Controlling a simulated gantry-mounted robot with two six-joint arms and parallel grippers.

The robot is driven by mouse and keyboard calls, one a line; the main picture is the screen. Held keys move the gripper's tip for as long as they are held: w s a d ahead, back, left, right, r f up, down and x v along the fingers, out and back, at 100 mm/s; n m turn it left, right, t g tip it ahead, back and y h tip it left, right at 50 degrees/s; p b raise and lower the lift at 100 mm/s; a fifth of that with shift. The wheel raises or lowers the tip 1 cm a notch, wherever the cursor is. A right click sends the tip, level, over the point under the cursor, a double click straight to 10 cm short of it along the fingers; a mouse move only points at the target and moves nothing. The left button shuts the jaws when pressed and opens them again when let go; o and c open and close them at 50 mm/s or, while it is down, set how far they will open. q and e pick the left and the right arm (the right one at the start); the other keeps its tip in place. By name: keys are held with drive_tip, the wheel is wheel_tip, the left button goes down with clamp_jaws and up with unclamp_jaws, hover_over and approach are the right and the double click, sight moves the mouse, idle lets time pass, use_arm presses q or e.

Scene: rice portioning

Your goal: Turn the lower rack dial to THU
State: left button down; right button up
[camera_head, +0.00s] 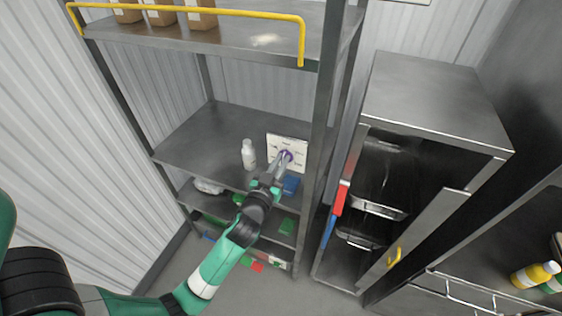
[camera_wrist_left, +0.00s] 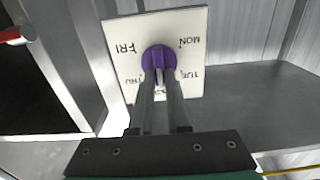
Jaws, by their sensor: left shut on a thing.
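The dial's white plate (camera_head: 273,143) stands upright on the middle shelf of the metal rack. In the left wrist view the plate (camera_wrist_left: 128,72) shows FRI at upper left, MON at upper right, TUE at lower right and THU at lower left, partly covered by my fingers. A label at the bottom is mostly hidden. The purple knob (camera_wrist_left: 159,54) is at the plate's centre. My left gripper (camera_wrist_left: 160,77) is shut on the knob from the front. I cannot tell which day the knob points to. My right gripper is not in view.
A white bottle (camera_head: 248,154) stands left of the plate. A blue object (camera_head: 291,185) is below my gripper. The rack's post (camera_head: 318,145) is close on the right, with an open metal cabinet (camera_head: 435,95) beyond. A yellow rail (camera_head: 190,10) crosses the top shelf.

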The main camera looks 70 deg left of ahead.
use_arm(q)
drive_tip(key=m, duration=0.3)
drive_tip(key=m+p, duration=0.1)
drive_tip(key=m, duration=0.3)
drive_tip(key=m+p, duration=0.1)
drive_tip(key=m, duration=0.3)
drive_tip(key=shift+w+d+f, duration=0.2)
drive_tip(key=shift+w+d, duration=0.15)
drive_tip(key=shift+d, duration=0.05)
drive_tip(key=shift+m, duration=0.4)
drive_tip(key=c, duration=0.9)
unclamp_jaws()
drive_tip(key=shift+f, duration=0.1)
